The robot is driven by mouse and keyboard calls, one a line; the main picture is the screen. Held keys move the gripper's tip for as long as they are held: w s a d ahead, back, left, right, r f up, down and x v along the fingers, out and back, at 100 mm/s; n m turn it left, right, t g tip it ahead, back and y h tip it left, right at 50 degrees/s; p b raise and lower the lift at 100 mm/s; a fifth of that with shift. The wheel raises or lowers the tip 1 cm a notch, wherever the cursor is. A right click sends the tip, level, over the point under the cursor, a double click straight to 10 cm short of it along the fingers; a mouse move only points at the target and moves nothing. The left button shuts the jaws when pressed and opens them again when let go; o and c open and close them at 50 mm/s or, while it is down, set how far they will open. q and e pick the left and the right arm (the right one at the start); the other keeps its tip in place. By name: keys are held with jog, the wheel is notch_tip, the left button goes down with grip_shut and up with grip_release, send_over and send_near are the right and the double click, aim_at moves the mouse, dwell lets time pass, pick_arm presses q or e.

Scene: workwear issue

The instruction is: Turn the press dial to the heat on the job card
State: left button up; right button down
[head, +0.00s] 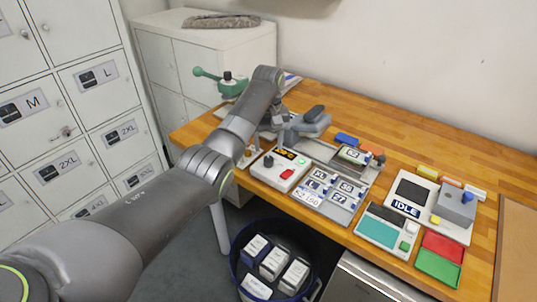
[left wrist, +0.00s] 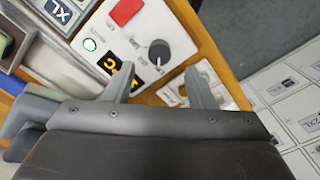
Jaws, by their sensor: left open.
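The white press control box (head: 280,172) stands near the table's front edge. It carries a dark round dial (head: 268,161), a red button (head: 287,174) and an orange-lit display (head: 285,153), whose figures I cannot read fully. In the left wrist view the dial (left wrist: 159,49) has a white pointer line and small markings around it. My left gripper (left wrist: 162,76) is open and empty, with its fingers short of the dial and to either side of it; one finger partly covers the display (left wrist: 118,70).
Labelled size tiles (head: 345,187) sit right of the box. A device showing "IDLE" (head: 405,208), a teal-screened unit (head: 385,230) and red and green trays (head: 440,262) stand farther right. A blue bin (head: 236,275) is below the front edge. Lockers (head: 70,110) stand left.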

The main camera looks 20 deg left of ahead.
aim_at(268, 158)
pick_arm(q)
notch_tip(268, 158, down, 5)
jog(key=shift+f, duration=0.1)
dwell(0.3)
jog(key=c, duration=1)
jog(key=shift+o, duration=0.2)
